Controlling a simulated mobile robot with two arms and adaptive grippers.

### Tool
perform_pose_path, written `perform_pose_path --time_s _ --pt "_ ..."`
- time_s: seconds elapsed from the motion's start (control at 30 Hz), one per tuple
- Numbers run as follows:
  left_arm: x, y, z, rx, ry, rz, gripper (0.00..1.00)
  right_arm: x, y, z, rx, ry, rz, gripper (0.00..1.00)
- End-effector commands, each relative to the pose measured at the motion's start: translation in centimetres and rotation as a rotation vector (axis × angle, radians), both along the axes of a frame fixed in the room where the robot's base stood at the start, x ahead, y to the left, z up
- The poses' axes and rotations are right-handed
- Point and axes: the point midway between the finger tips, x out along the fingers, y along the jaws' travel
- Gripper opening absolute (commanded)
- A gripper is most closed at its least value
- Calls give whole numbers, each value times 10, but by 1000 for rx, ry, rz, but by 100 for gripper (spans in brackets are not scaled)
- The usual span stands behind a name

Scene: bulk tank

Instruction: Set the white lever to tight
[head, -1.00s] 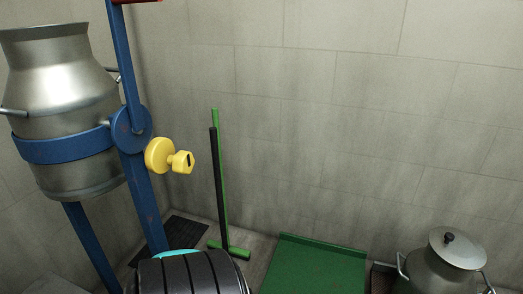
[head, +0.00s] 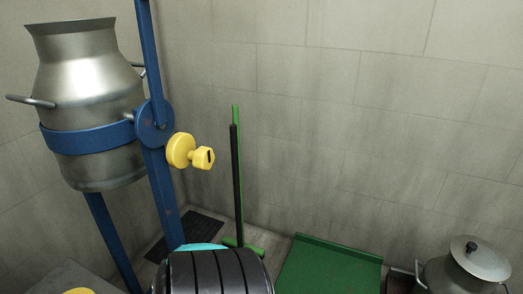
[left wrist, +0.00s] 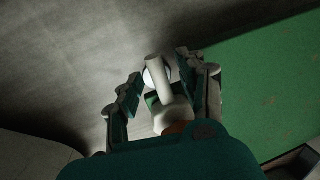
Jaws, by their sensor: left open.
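A white lever (left wrist: 157,74) shows in the left wrist view as a short pale rod above a rounded white base (left wrist: 172,116). My left gripper (left wrist: 160,66) is open, with one teal and grey finger on each side of the lever. I cannot tell whether either finger touches it. No marking for the lever's setting can be read. The lever and the left gripper are not visible in the head view. My right gripper is in neither view.
In the head view, a metal can (head: 88,95) hangs in a blue frame (head: 162,195) with a yellow knob (head: 190,151). A green-and-black pole (head: 237,180) stands by the wall. A green platform (head: 325,270) and a lidded can (head: 468,270) are lower right.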

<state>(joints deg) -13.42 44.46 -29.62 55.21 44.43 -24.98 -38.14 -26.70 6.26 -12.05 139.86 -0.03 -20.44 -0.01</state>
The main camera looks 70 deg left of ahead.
Motion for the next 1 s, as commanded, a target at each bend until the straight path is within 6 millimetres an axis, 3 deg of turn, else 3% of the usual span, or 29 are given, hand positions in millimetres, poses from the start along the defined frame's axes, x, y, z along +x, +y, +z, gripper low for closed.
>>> perform_pose_path --time_s 0.27,0.73,1.0 --pt "-2 -1 13 -1 -1 -1 40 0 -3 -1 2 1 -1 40" --pt "-14 -13 95 1 1 -5 40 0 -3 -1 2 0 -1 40" --pt "-16 -17 117 -1 0 0 40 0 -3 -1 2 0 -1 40"
